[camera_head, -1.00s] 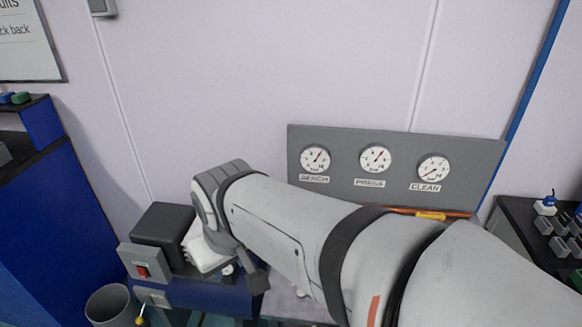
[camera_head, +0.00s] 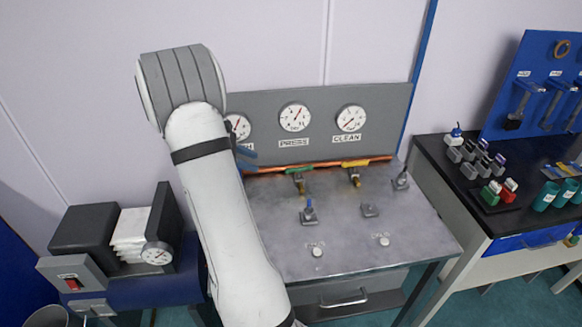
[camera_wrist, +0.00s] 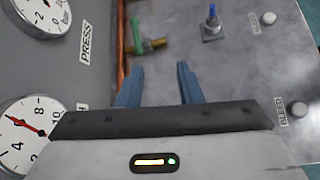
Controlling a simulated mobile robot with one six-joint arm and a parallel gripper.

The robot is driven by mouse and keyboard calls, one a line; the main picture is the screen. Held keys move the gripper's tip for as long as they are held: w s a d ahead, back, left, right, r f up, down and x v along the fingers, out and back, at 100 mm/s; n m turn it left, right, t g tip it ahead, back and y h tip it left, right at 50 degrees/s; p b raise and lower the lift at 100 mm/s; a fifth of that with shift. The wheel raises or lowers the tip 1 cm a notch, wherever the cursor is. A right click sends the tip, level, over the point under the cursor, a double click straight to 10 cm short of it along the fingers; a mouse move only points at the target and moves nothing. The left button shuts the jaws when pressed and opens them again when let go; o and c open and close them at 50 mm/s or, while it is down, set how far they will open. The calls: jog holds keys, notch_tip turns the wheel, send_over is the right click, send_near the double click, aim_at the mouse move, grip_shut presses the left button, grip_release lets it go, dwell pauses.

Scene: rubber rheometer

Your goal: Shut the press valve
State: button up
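The press valve (camera_head: 299,172) is on the copper pipe under the PRESS gauge (camera_head: 295,117). Its green handle looks lined up with the pipe, and its brass stem sticks out towards the front. In the wrist view the press valve (camera_wrist: 137,38) is ahead of the fingertips, apart from them. My gripper (camera_wrist: 160,76) has its two blue-grey fingers spread with nothing between them. In the head view my gripper (camera_head: 247,155) is mostly hidden behind my arm, left of the valve.
A yellow-handled valve (camera_head: 355,164) is under the CLEAN gauge (camera_head: 351,118). A blue-topped toggle (camera_head: 309,211) and other small fittings stand on the grey bench top (camera_head: 400,222). The gauge panel (camera_head: 385,100) rises behind the pipe. A dark side table (camera_head: 440,160) is at right.

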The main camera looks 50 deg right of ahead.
aim_at(299, 168)
jog(key=s+d+f+n+g, duration=0.1)
jog(key=s+d+f, duration=0.1)
jog(key=d+f, duration=0.2)
jog(key=s+d+f+n+g+h+p, duration=0.1)
jog(key=s+d+f, duration=0.1)
jog(key=d+f, duration=0.2)
jog(key=s+d+f+h, duration=0.1)
jog(key=d+f, duration=0.3)
jog(key=d, duration=0.5)
jog(key=shift+s+d+n+g, duration=0.1)
jog(key=shift+s+n+g, duration=0.3)
jog(key=shift+s, duration=0.1)
jog(key=shift+c, duration=0.4)
grip_shut()
